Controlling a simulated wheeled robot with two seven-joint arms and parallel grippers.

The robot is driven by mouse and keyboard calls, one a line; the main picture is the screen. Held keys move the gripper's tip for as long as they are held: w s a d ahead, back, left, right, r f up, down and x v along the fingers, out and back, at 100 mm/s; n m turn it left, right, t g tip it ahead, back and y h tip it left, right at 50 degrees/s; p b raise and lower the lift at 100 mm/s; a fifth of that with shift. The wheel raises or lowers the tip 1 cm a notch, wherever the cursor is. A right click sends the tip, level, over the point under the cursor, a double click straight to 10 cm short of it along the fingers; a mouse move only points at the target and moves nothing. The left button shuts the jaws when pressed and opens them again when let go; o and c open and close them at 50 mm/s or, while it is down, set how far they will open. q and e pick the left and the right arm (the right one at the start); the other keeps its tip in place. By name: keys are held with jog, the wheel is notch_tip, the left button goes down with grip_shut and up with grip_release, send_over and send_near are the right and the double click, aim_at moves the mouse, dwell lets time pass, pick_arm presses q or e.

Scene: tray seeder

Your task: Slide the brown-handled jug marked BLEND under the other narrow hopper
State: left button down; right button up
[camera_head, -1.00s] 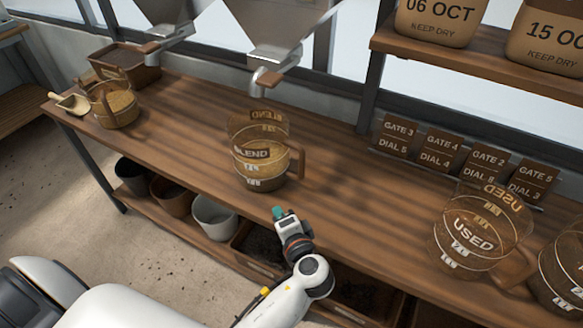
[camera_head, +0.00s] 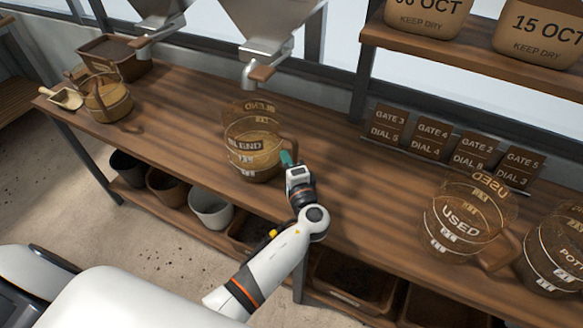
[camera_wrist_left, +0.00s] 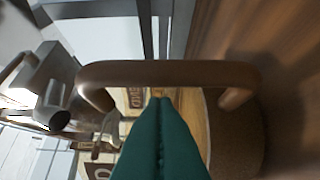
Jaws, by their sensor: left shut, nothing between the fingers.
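The clear BLEND jug (camera_head: 250,158) stands upright on the wooden bench, partly filled with tan material, in front of and below the spout of the middle hopper (camera_head: 262,28). Its brown handle is on its right side and partly hidden by my gripper; the handle (camera_wrist_left: 165,72) crosses the left wrist view. My left gripper (camera_head: 287,158) is shut and empty, its teal fingertips (camera_wrist_left: 160,104) at the jug's handle side; I cannot tell whether they touch it. Another hopper (camera_head: 160,12) hangs further left. My right gripper is not in view.
A tan-filled jug (camera_head: 106,100), a scoop (camera_head: 65,98) and a brown box (camera_head: 116,54) stand at the bench's left. The USED jug (camera_head: 462,222) and another jug (camera_head: 556,255) stand right. The bench between BLEND and USED is clear. Gate cards (camera_head: 432,138) line the back.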

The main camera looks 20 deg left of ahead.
pick_arm(q)
jog(key=shift+w+a, duration=0.3)
jog(key=shift+w, duration=0.05)
jog(key=shift+a, duration=0.1)
jog(key=w+a+b, duration=0.2)
jog(key=a+b, duration=0.5)
jog(key=a, duration=2.7)
jog(key=shift+a, duration=0.35)
jog(key=shift+w, duration=0.1)
jog(key=shift+f, duration=0.1)
